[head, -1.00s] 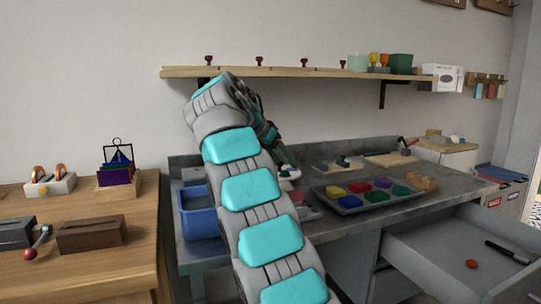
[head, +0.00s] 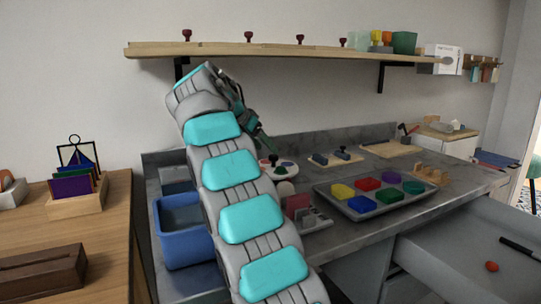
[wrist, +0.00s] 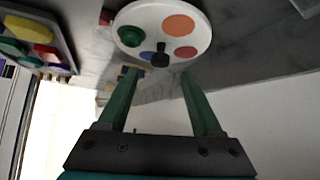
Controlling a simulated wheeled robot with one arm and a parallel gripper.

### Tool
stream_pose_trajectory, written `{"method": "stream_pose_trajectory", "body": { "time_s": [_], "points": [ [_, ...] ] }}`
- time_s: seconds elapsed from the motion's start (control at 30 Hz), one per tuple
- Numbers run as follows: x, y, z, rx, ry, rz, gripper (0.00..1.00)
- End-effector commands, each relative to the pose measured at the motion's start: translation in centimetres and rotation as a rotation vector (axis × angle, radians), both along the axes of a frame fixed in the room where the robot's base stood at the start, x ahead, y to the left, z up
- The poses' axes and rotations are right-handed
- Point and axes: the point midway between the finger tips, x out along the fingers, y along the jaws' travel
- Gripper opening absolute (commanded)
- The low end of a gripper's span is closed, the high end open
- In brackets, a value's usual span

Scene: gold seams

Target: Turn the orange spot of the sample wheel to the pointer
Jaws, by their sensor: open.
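The sample wheel (wrist: 198,38) is a white disc with orange, red, blue and green spots. In the wrist view its orange spot (wrist: 179,25) is near the top edge of the disc, and a dark knob-like piece (wrist: 160,59) stands near its lower rim. In the head view the wheel (head: 287,169) is on the bench, partly hidden by my arm. My gripper (wrist: 159,72) is open, with one finger to each side of the dark piece and apart from it. It also shows above the wheel in the head view (head: 264,148). I cannot make out the pointer.
A grey tray (head: 329,190) of coloured blocks is right of the wheel. A blue bin (head: 180,245) stands left of my arm. A wall shelf (head: 290,54) hangs above the bench. An open drawer (head: 440,257) juts out at front right.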

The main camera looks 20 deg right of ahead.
Motion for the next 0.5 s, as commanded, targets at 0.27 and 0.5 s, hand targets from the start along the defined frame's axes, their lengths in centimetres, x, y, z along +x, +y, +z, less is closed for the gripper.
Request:
{"method": "stream_pose_trajectory", "body": {
  "time_s": [0.27, 0.5],
  "points": [
    [1.0, -2.4, -2.7, 0.002, 0.004, -0.001, 0.67],
    [1.4, -3.0, -3.3, 0.001, 0.000, 0.001, 0.67]
  ]
}}
